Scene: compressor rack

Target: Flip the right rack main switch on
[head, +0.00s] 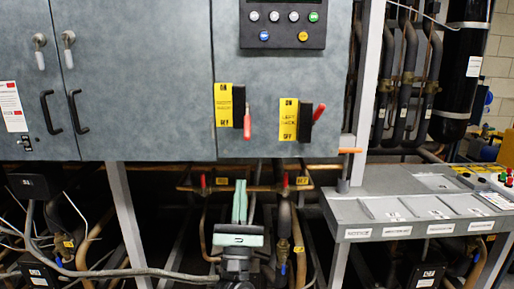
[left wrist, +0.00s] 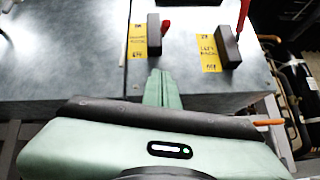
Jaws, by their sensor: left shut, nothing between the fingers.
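Two switches with yellow ON/OFF labels sit low on the grey cabinet front. The left switch (head: 239,106) has a black block and a red handle (head: 247,124) pointing down. The right switch (head: 304,122) has a red handle (head: 319,112) slanting up and to the right. My left gripper (head: 240,186) is shut and empty, fingers up, below the left switch in the picture; no contact shows. My right gripper is out of view.
A button panel (head: 283,24) is above the switches. Cabinet doors with black handles (head: 79,112) are at left. A grey sloped console (head: 400,209) stands at right. Pipes, hoses and small red-handled valves crowd the space under the cabinet, around my left arm.

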